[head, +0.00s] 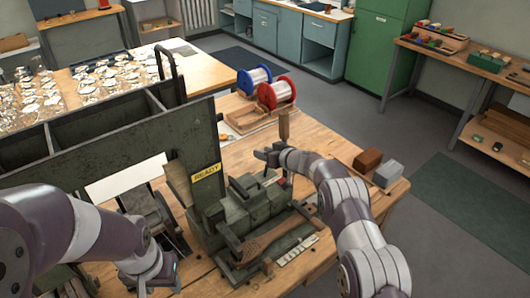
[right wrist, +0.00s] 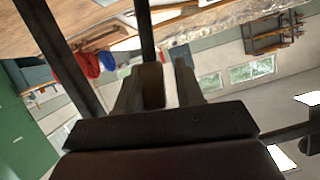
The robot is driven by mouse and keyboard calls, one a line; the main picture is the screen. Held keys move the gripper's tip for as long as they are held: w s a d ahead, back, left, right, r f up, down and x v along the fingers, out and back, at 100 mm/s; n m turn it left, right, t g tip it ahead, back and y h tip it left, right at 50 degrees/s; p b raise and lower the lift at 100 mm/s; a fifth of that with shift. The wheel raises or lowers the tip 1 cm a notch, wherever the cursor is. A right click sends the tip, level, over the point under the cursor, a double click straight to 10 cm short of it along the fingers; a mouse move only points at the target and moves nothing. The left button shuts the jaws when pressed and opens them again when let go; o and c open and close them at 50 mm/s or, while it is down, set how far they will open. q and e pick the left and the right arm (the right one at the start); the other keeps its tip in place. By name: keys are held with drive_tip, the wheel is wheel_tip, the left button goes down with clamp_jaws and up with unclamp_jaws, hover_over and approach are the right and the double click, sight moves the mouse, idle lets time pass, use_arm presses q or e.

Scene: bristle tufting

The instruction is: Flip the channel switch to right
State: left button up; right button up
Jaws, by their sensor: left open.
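The grey-green tufting machine (head: 255,205) with a yellow READY label (head: 206,172) stands on the wooden bench. My right gripper (head: 267,156) is above its far right part, beside an upright wooden handle (head: 284,125). In the right wrist view the fingers of my right gripper (right wrist: 158,82) are apart. A brown wooden piece (right wrist: 152,86) shows between them, with a light gap on its right side. A small red and white part (head: 281,181) sits below the gripper; I cannot tell whether it is the channel switch. My left gripper (head: 160,272) is low at the left, open, beside the machine.
A blue spool (head: 254,79) and a red spool (head: 276,93) stand at the back of the bench. A brown block (head: 367,160) and a grey block (head: 388,173) lie at its right edge. A tall grey-green panel (head: 130,140) rises at the left.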

drive_tip(key=shift+o, duration=0.2)
drive_tip(key=b+v, duration=0.1)
drive_tip(key=v, duration=1.1)
drive_tip(key=shift+s+d, duration=0.15)
drive_tip(key=shift+s, duration=0.1)
drive_tip(key=shift+r, duration=0.1)
